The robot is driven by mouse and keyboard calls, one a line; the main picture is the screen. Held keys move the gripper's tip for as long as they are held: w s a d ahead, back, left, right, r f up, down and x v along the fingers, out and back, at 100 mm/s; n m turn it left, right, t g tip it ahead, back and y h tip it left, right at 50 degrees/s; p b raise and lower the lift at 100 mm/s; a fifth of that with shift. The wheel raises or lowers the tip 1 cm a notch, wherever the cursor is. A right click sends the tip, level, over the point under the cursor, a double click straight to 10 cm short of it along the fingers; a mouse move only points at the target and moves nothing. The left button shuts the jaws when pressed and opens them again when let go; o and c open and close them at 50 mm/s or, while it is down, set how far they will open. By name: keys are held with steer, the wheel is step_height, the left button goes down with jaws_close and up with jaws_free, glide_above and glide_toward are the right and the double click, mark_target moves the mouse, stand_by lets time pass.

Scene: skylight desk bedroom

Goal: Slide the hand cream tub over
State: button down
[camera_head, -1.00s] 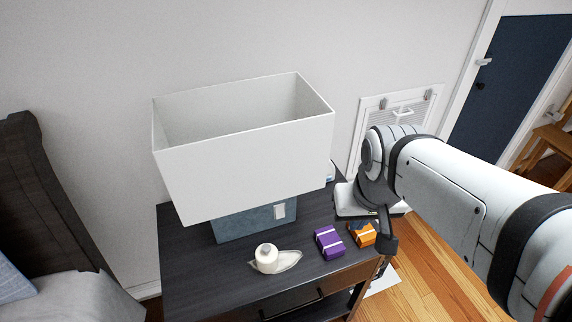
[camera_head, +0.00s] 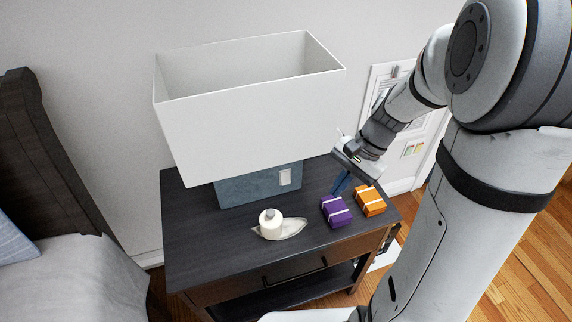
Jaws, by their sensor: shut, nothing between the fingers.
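My gripper (camera_head: 340,188) is shut and empty. It points down over the right part of the nightstand, behind the purple box and apart from the white container. I cannot tell whether its tips touch the top.
A purple box (camera_head: 335,211) and an orange box (camera_head: 369,200), both with pale bands, sit at the right front. A lamp with a blue base (camera_head: 258,186) and a large white shade (camera_head: 250,125) fills the back. The left front of the top is clear.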

mark_target(271, 225)
steer(key=w+f+m+y, duration=0.1)
steer(key=f+m, duration=0.1)
steer(key=f, duration=0.1)
steer(key=w+f+m+y+b, duration=0.1)
steer(key=w+f+m, duration=0.1)
steer(key=f, duration=0.2)
steer(key=w+f+m+y+b, duration=0.1)
steer(key=w+f+m, duration=0.1)
steer(key=f, duration=0.1)
steer(key=shift+w+d+f+g+y, duration=0.15)
steer(key=shift+f+g+y, duration=0.15)
steer(key=shift+y, duration=0.1)
steer(key=b+x, duration=0.1)
steer(key=x, duration=0.9)
steer(key=a, duration=0.1)
steer(key=s+a, duration=0.1)
steer(key=shift+a+r, duration=0.2)
steer(key=shift+a, duration=0.15)
steer(key=shift+s+a, duration=0.1)
steer(key=shift+a, duration=0.4)
